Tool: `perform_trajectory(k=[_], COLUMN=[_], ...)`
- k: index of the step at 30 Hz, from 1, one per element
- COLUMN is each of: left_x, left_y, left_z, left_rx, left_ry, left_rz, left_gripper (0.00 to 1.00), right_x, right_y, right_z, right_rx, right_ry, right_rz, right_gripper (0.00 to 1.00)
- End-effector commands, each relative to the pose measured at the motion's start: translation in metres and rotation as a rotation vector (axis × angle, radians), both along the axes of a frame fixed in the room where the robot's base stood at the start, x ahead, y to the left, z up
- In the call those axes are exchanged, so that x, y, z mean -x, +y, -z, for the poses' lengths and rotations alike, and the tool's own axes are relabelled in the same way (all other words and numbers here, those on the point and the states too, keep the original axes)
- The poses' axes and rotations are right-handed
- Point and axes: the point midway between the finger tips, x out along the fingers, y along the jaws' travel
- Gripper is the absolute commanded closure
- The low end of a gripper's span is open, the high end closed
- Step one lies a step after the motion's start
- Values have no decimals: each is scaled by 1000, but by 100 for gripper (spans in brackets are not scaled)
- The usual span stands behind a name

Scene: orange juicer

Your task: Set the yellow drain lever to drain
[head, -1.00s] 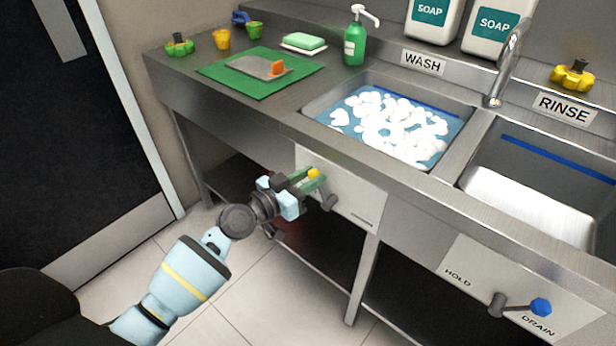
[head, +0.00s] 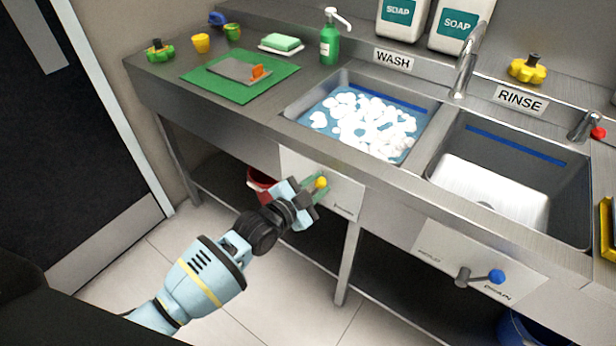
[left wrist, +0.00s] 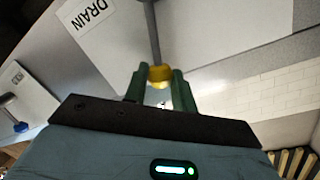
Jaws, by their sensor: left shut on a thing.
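The yellow drain lever's knob (head: 321,182) shows on the white panel under the WASH basin. My left gripper (head: 317,188) is shut on it, its green fingers on either side of the knob. In the left wrist view the yellow knob (left wrist: 160,74) sits between the fingertips (left wrist: 160,82), with the grey lever rod (left wrist: 153,35) running up from it. The DRAIN label (left wrist: 88,14) lies left of the rod there, apart from the knob. In the head view the gripper hides the lever's pivot. My right gripper is not in view.
A second lever with a blue knob (head: 496,276) sits on the panel under the RINSE basin (head: 560,215). The WASH basin (head: 425,125) holds blue water and white foam. A red bucket (head: 262,183) stands under the counter behind my arm. Floor in front is clear.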

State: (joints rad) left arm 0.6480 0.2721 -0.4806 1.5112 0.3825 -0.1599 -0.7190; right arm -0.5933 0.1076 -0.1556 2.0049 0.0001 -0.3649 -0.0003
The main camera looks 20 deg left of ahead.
Motion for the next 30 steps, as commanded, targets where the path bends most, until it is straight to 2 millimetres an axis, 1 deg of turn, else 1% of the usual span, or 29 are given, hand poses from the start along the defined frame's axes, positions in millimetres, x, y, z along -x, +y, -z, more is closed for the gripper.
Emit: perform_trajectory(k=[1,3,12,29,30], left_x=[1,2,5,6,6], left_y=[-3,-6,-15,-17,-17], left_z=[-3,-1,6,9,9], left_rx=[-29,-71,-182,-213,-213], left_ry=[-13,-29,-67,-77,-77], left_rz=[0,0,-1,1,1], left_gripper=[100,100,100,100,70], right_x=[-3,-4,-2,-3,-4], right_y=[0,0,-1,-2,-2], right_z=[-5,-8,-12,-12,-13], right_rx=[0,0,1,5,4], right_ry=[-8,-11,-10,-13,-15], right_rz=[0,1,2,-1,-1], right_gripper=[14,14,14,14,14])
